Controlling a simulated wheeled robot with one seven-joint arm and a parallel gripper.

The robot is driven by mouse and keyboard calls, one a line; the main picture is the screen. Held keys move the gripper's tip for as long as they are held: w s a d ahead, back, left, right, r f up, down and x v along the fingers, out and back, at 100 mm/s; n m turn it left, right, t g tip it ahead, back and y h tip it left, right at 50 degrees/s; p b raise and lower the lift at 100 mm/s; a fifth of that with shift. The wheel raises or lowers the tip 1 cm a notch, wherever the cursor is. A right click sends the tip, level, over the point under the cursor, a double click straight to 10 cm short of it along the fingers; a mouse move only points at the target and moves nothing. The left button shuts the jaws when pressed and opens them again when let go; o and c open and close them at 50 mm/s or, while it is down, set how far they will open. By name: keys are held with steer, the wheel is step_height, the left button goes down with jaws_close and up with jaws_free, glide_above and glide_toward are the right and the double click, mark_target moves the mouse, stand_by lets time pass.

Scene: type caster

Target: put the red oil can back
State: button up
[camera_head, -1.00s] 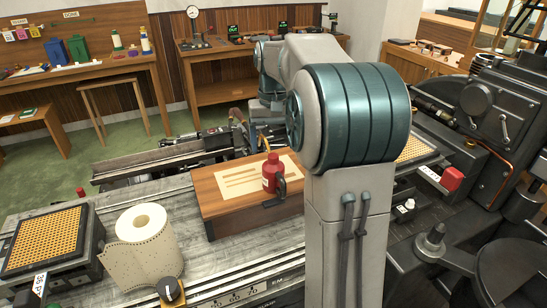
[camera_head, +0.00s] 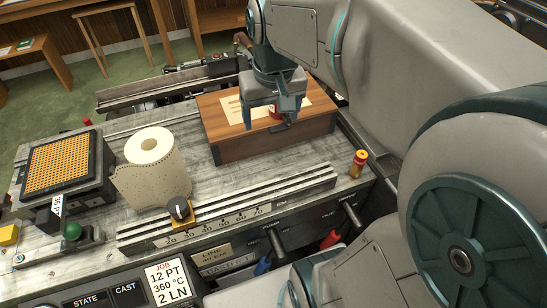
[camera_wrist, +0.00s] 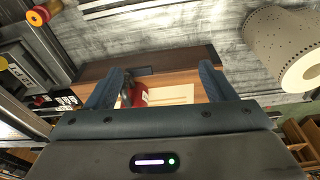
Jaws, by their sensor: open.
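The red oil can (camera_head: 274,111) is on the light panel on top of the wooden box (camera_head: 225,150). In the head view my gripper (camera_head: 280,115) is over the box and hides most of the can. In the wrist view the red can (camera_wrist: 140,95) shows between the two fingers of my gripper (camera_wrist: 162,72), nearer the left one. The fingers are spread apart and not closed on the can. The gripper body hides its lower part in the wrist view. A dark part lies beside the can at the left finger.
A paper roll (camera_head: 152,165) stands left of the box, with a yellow-topped grid block (camera_head: 60,162) beyond it. A small red-and-yellow capped bottle (camera_head: 359,163) stands right of the box. A ribbed rail with a number scale (camera_head: 230,208) runs in front. Bare grey bed lies between.

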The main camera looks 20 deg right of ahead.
steer(key=s+a+f+t, duration=0.1)
steer(key=s+a+f, duration=0.1)
steer(key=s+f, duration=0.4)
steer(key=shift+s+a+n, duration=0.15)
steer(key=shift+s+n, duration=0.25)
steer(key=shift+s, duration=0.85)
